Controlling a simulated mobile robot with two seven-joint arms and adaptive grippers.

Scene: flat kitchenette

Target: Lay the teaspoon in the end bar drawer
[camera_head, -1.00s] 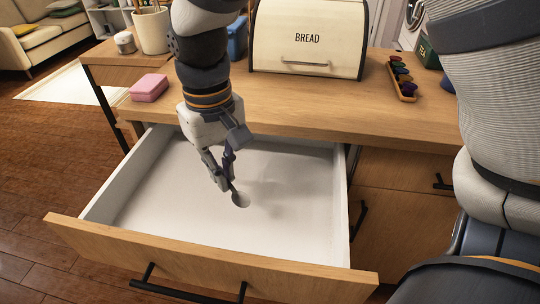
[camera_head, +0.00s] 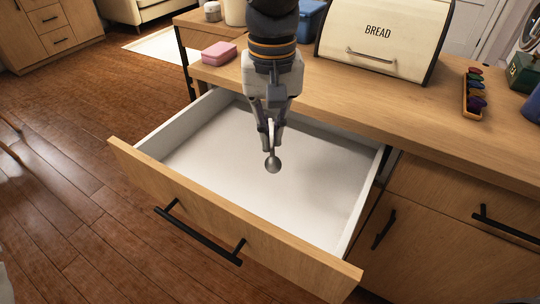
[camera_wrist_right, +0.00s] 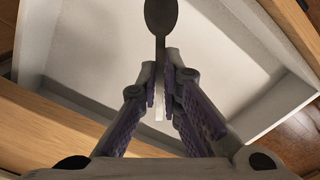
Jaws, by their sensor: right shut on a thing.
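The teaspoon (camera_head: 273,163) is grey metal, and its bowl hangs below my right gripper (camera_head: 271,140). My right gripper is shut on its handle, over the open drawer. In the right wrist view the spoon (camera_wrist_right: 161,16) stands out beyond the fingertips (camera_wrist_right: 163,85), with the handle between them. The end bar drawer (camera_head: 320,172) is pulled out, with a white, empty inside and a wooden front with a black bar handle. I cannot tell whether the spoon touches the drawer floor. My left gripper is not in view.
On the wooden counter above stand a cream bread bin (camera_head: 383,32), a pink sponge-like block (camera_head: 219,51), a blue container (camera_head: 311,20) and a tray of coloured capsules (camera_head: 473,94). Closed cabinet fronts (camera_head: 450,195) lie to the right. Open wooden floor lies to the left.

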